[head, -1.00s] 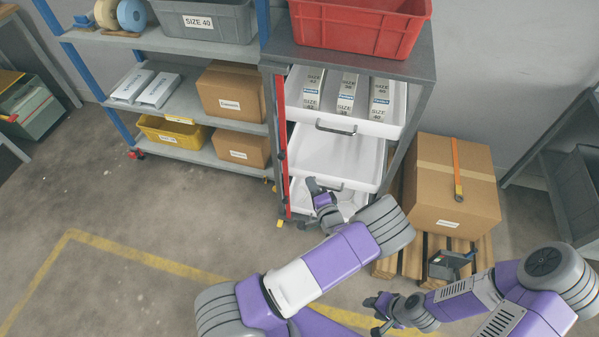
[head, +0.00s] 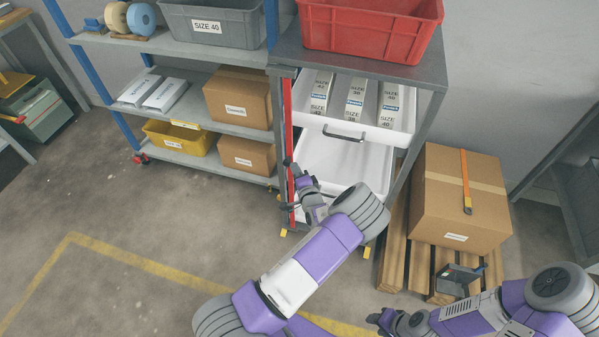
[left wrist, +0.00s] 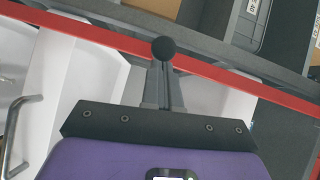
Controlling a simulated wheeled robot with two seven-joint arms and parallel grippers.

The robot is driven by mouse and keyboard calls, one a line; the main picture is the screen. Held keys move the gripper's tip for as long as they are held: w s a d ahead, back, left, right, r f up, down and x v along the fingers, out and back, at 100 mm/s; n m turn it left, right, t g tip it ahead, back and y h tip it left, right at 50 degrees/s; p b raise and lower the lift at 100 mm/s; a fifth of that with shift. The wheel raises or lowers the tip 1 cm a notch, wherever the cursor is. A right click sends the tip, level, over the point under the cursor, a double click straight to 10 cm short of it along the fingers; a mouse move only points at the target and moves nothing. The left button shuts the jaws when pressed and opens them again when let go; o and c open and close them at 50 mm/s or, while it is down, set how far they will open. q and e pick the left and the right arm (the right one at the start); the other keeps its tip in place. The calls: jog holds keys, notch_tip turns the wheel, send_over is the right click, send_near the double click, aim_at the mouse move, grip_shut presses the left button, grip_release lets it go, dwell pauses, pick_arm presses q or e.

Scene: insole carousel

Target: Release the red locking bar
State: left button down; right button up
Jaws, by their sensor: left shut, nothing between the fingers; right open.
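The red locking bar (head: 288,115) stands upright along the left front edge of the drawer cabinet (head: 425,72). In the left wrist view the bar (left wrist: 235,76) crosses the picture diagonally. A round black knob (left wrist: 164,48) shows in front of the bar, at the tips of my left gripper (left wrist: 163,72). The left gripper (head: 294,170) is shut and empty beside the bar; I cannot tell whether it touches the knob. The drawers with white fronts are right of the bar; my left arm partly hides the lower ones. My right gripper (head: 376,321) is open at lower right, away from the cabinet.
A red crate (head: 370,27) stands on the cabinet. A shelf rack (head: 190,55) with boxes and bins stands close on the left. A cardboard box (head: 455,205) sits on a pallet (head: 393,265) at right. The floor in front at left is clear.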

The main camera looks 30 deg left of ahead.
pick_arm(q)
jog(key=a, duration=0.2)
jog(key=s+a, duration=0.1)
jog(key=a, duration=0.2)
jog(key=shift+s, duration=0.1)
dwell(0.3)
jog(key=d, duration=0.4)
jog(key=shift+d+r, duration=0.35)
jog(key=shift+r, duration=0.05)
jog(key=f+p+v, duration=0.1)
jog(key=p+v, duration=0.1)
jog(key=v, duration=0.7)
jog(key=shift+d+r, duration=0.2)
jog(key=shift+r, duration=0.25)
jog(key=shift+s, duration=0.1)
